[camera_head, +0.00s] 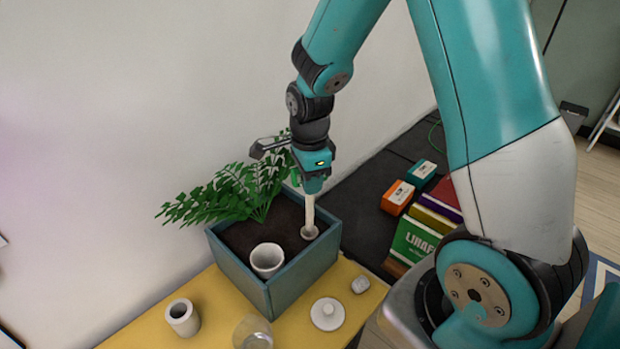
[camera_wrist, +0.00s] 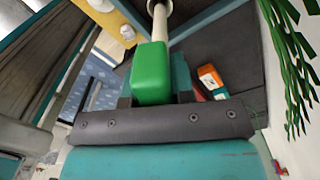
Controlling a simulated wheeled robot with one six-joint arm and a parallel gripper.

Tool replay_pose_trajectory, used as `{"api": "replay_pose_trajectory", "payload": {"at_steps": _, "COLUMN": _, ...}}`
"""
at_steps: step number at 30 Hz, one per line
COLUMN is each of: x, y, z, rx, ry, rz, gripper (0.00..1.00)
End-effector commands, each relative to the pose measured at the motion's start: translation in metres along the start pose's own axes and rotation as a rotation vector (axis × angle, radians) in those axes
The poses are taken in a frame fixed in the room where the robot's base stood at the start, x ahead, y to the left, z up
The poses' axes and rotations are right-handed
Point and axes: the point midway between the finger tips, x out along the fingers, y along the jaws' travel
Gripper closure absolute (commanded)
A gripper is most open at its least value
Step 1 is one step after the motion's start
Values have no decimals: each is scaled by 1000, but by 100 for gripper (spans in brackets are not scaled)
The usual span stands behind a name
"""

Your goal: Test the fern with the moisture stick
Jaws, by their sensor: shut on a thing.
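My gripper (camera_head: 313,184) is shut on the moisture stick (camera_head: 310,211) and points straight down over the right part of the planter (camera_head: 312,275). The wrist view shows the stick's green handle (camera_wrist: 151,73) between the fingers and a pale shaft beyond it. The shaft stands upright and ends in a round pale collar at the dark soil (camera_head: 243,237). Any tip below the collar is hidden, and I cannot tell how deep it is. The fern (camera_head: 232,194) grows at the back left of the planter, left of my gripper; its fronds show in the wrist view (camera_wrist: 291,55).
A white cup (camera_head: 267,260) sits in the planter's front part. On the yellow tabletop (camera_head: 220,300) are a white cylinder (camera_head: 182,317), a glass jar (camera_head: 252,334), a white lid (camera_head: 328,314) and a small white piece (camera_head: 360,285). Boxes (camera_head: 397,197) and books (camera_head: 415,240) stand to the right.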

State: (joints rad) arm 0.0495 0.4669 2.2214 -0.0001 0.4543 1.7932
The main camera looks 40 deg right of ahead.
Motion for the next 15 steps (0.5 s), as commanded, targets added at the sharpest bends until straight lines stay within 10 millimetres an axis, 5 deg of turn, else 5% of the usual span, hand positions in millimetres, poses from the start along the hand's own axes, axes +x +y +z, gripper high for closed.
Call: {"api": "replay_pose_trajectory", "payload": {"at_steps": 15, "x": 15, "y": 0, "z": 0, "rx": 0, "ry": 0, "rz": 0, "gripper": 100}}
